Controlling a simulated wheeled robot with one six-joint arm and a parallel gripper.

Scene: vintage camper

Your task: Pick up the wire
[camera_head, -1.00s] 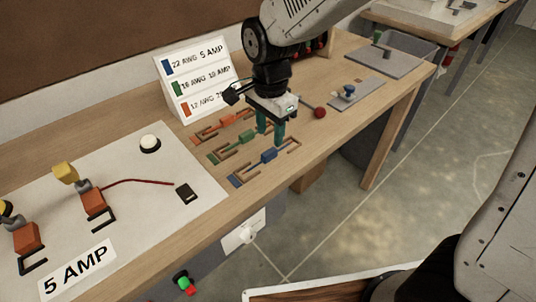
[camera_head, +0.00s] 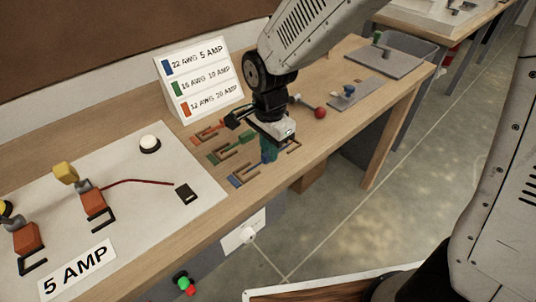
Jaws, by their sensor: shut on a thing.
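A wire chart (camera_head: 201,80) stands behind the wires. A white panel (camera_head: 130,215) with a "5 AMP" label (camera_head: 76,268) lies to the left.

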